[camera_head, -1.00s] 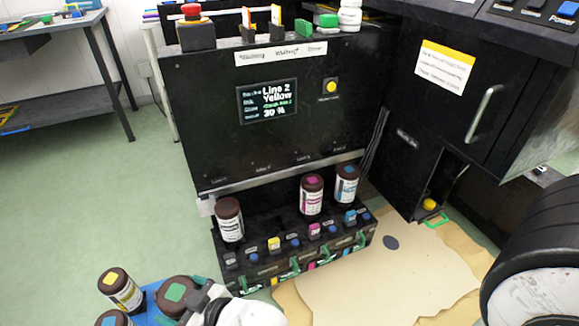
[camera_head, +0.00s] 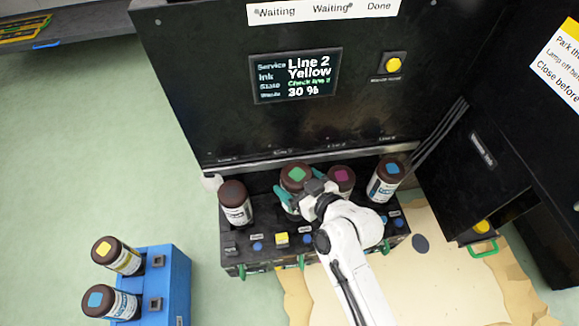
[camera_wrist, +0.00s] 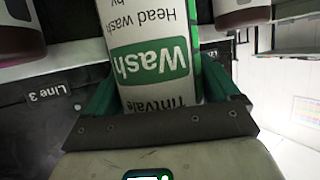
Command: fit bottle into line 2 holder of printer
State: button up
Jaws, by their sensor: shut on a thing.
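My gripper (camera_head: 298,196) is shut on a bottle with a dark cap and green square (camera_head: 297,176). In the wrist view its white label (camera_wrist: 152,65) reads "Wash" and "Head wash", upside down. It is at the second place from the left in the printer's black holder row (camera_head: 262,222), between a brown-capped bottle (camera_head: 235,204) and a magenta-marked bottle (camera_head: 342,180). Its base is hidden, so I cannot tell whether it is seated. The printer screen (camera_head: 295,76) reads "Line 2 Yellow" and "Check line 2". A yellow-marked bottle (camera_head: 117,256) stands in the blue rack (camera_head: 168,272).
A blue-marked bottle (camera_head: 387,180) stands at the row's right end, and another blue-marked bottle (camera_head: 108,302) is in the blue rack. Yellow and blue knobs line the row's front. The green floor at left is clear.

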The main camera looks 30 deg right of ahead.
aim_at(288, 172)
jog(key=shift+w+d+r+n+y+p, duration=0.1)
jog(key=shift+w+n+y+p, duration=0.35)
jog(key=shift+w+n+y, duration=0.4)
jog(key=shift+w+a+r+n+g+y+p, duration=0.3)
jog(key=shift+w+r+n+g+y+p, duration=0.1)
jog(key=shift+w+n+g+y, duration=0.35)
jog(key=shift+w+a+y, duration=0.15)
jog(key=shift+a+y, duration=0.05)
jog(key=shift+y, duration=0.2)
jog(key=shift+f+b, duration=1.95)
jog(key=shift+f, duration=0.5)
jog(key=shift+f+b, duration=0.9)
jog(key=shift+b, duration=0.2)
jog(key=shift+f, duration=0.15)
jog(key=shift+f+b, duration=0.75)
jog(key=shift+b, duration=0.05)
jog(key=shift+f, duration=0.1)
